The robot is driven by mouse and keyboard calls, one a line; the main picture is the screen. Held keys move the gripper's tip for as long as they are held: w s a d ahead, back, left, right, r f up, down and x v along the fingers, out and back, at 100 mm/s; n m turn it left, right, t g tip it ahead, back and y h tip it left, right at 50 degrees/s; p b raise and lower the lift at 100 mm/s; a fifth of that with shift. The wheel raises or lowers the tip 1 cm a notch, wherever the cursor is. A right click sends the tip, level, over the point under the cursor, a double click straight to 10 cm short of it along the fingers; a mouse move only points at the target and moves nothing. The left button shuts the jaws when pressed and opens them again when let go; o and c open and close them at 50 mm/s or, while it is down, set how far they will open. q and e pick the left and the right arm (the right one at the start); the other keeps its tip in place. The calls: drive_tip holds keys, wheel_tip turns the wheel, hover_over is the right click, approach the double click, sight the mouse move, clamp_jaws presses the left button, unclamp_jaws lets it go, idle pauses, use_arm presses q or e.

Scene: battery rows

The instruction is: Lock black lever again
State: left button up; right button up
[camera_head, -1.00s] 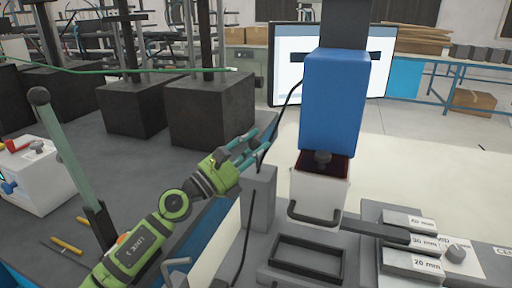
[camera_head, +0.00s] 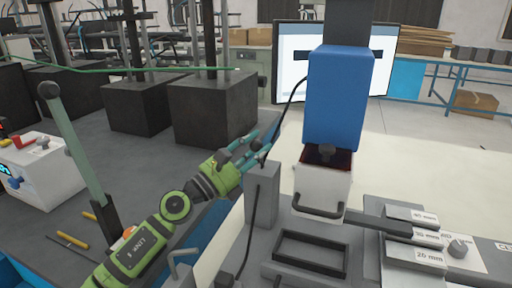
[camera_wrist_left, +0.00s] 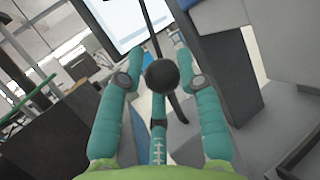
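My left gripper (camera_head: 258,146) reaches in from the left, beside the grey upright block of the machine with the blue head. In the left wrist view, its teal fingers (camera_wrist_left: 164,45) are spread, with a dark round knob (camera_wrist_left: 162,75) showing between them. I cannot tell whether they touch it. A thin black curved piece shows behind the knob; I cannot tell whether it is a lever's rod or the cable. The black lever's shaft is not clear in the head view. My right gripper is not in view.
The blue machine head (camera_head: 338,98) hangs over a pale box with a handle (camera_head: 322,185). A black cable runs close to my fingers. A tall grey-green lever with a dark ball (camera_head: 48,90) and a white control box (camera_head: 42,168) are at the left. A monitor (camera_head: 290,62) stands behind.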

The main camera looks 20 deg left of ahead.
use_arm(q)
drive_tip(key=shift+o, duration=1.2)
drive_tip(key=shift+s+d+f, duration=0.25)
drive_tip(key=shift+s+f, duration=0.1)
drive_tip(key=shift+s, duration=0.05)
drive_tip(key=shift+s+r, duration=0.2)
drive_tip(key=shift+w, duration=0.2)
drive_tip(key=v, duration=1.2)
drive_tip(key=shift+a, duration=0.1)
